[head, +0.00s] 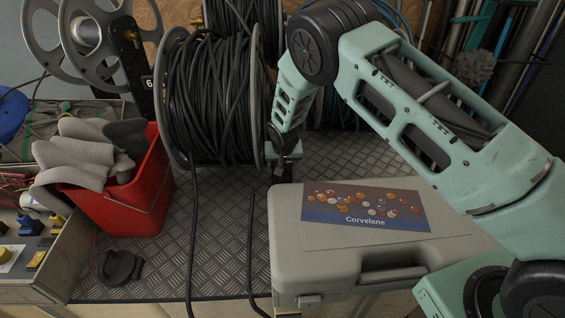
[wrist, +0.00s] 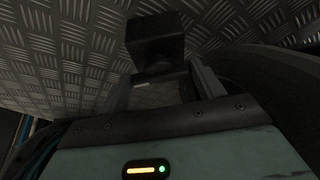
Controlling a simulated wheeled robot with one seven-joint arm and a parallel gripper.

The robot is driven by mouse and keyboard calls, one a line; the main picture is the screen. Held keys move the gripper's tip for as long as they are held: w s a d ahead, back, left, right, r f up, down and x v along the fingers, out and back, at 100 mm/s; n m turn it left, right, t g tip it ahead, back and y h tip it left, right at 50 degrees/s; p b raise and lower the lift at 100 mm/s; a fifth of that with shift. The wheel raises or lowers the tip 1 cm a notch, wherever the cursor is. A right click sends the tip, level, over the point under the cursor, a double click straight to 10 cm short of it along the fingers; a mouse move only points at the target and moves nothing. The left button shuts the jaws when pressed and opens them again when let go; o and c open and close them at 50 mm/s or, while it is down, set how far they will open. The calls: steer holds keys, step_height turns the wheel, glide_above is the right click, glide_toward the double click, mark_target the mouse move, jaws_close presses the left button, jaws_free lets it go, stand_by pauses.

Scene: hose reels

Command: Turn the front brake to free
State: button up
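The front hose reel (head: 213,100) is wound with black hose between grey flanges, in the upper middle of the head view. My gripper (head: 283,160) points down beside its right flange, low near the ribbed metal deck. No brake markings are readable. My wrist hides part of this spot in the head view.
A grey case (head: 290,245) labelled Corvelane stands in front of my arm. A red bin (head: 140,200) with grey gloves is left of the reel. Loose black hose (head: 191,230) hangs down the deck. A second reel (head: 88,32) stands at back left.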

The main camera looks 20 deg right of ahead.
steer(key=shift+o, duration=0.2)
steer(key=n, duration=0.1)
steer(key=n+y+b, duration=0.1)
steer(key=n, duration=0.1)
steer(key=shift+d+f, duration=0.1)
steer(key=shift+d, duration=0.1)
steer(key=n+y, duration=0.1)
steer(key=n, duration=0.1)
steer(key=n+b, duration=0.1)
steer(key=n, duration=0.1)
steer(key=shift+d+n+g+y, duration=0.2)
steer(key=shift+n+g+y, duration=0.1)
steer(key=shift+y, duration=0.1)
steer(key=n+y+b, duration=0.1)
steer(key=n, duration=0.2)
steer(key=shift+w+d+g, duration=0.1)
steer(key=shift+w+g, duration=0.05)
steer(key=shift+g, duration=0.25)
steer(key=shift+w+n+g+y+b, duration=0.1)
steer(key=shift+n+g+y+b, duration=0.2)
steer(key=shift+n, duration=0.75)
steer(key=shift+n+g+y+b, duration=0.2)
steer(key=shift+n+g+b, duration=0.15)
steer(key=shift+n, duration=0.7)
steer(key=shift+c, duration=0.2)
steer(key=o, duration=0.7)
